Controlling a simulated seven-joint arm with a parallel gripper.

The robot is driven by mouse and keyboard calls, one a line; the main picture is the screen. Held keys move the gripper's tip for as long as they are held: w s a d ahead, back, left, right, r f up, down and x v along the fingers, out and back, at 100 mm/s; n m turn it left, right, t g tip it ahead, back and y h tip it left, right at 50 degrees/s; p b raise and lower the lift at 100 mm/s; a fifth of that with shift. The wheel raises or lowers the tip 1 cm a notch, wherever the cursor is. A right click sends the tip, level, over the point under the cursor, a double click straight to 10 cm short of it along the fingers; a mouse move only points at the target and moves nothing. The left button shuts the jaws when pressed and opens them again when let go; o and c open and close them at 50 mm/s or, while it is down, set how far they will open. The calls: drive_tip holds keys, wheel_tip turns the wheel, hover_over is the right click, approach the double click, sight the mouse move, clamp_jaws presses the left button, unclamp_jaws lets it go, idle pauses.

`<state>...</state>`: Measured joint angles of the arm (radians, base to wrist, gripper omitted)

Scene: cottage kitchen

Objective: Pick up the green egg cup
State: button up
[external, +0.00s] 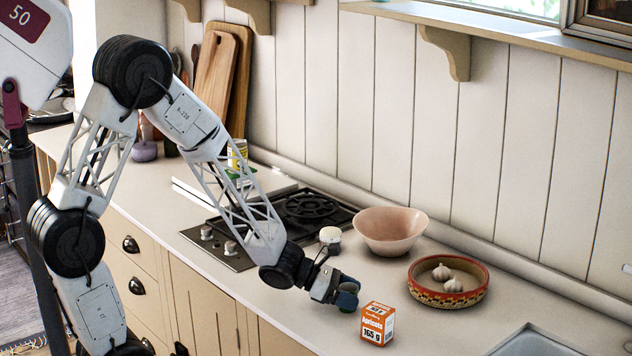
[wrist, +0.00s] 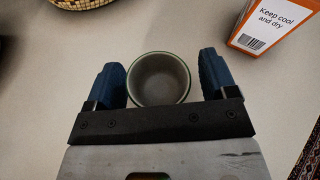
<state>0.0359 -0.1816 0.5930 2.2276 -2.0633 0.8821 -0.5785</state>
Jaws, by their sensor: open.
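The egg cup (wrist: 158,80) stands on the counter, seen from above in the wrist view as a round grey-looking cup with a thin dark green rim. Its inside looks empty. My gripper (wrist: 159,62) is open, with one blue finger on each side of the cup.
The orange and white apricots box (external: 378,325) stands close to the right of my gripper; it also shows in the wrist view (wrist: 268,28). A patterned dish (external: 420,293) holding garlic, a pink bowl (external: 390,234) and a black hob (external: 312,206) lie behind. A sink (external: 535,343) is at right.

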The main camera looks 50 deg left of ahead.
drive_tip(key=shift+c, duration=0.4)
drive_tip(key=c, duration=0.9)
drive_tip(key=shift+r, duration=0.15)
drive_tip(key=shift+r, duration=0.8)
drive_tip(key=shift+s+r, duration=0.15)
drive_tip(key=shift+r, duration=0.8)
drive_tip(key=s+a, duration=0.1)
drive_tip(key=s, duration=0.4)
drive_tip(key=s+a+r, duration=0.1)
drive_tip(key=s, duration=0.4)
drive_tip(key=s+a, duration=0.1)
drive_tip(key=s, duration=0.4)
drive_tip(key=shift+s+a+r, duration=0.15)
drive_tip(key=shift+a, duration=0.25)
